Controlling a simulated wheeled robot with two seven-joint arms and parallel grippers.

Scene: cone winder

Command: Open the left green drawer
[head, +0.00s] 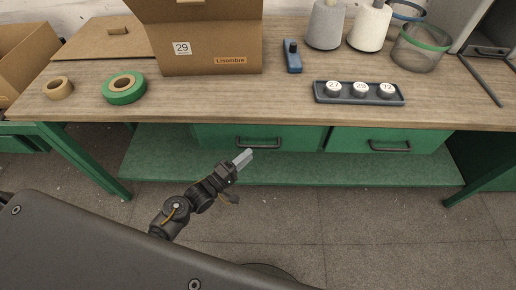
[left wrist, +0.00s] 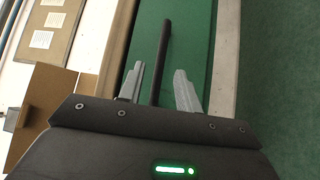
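The left green drawer (head: 215,136) is under the wooden table top and looks shut. Its dark bar handle (head: 258,146) is on its front. My left gripper (head: 243,158) is just below and in front of the handle's left part. In the left wrist view the handle (left wrist: 162,55) runs between the two grey fingertips of my open left gripper (left wrist: 160,85), with gaps on both sides. I cannot tell how deep the bar sits between the fingers. The right gripper is not in view.
A second green drawer (head: 430,140) with its own handle is to the right. A green lower shelf (head: 300,172) runs beneath. On the table are a cardboard box (head: 210,45), tape rolls (head: 124,88), a small tray (head: 359,100) and thread cones (head: 325,25). Floor in front is clear.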

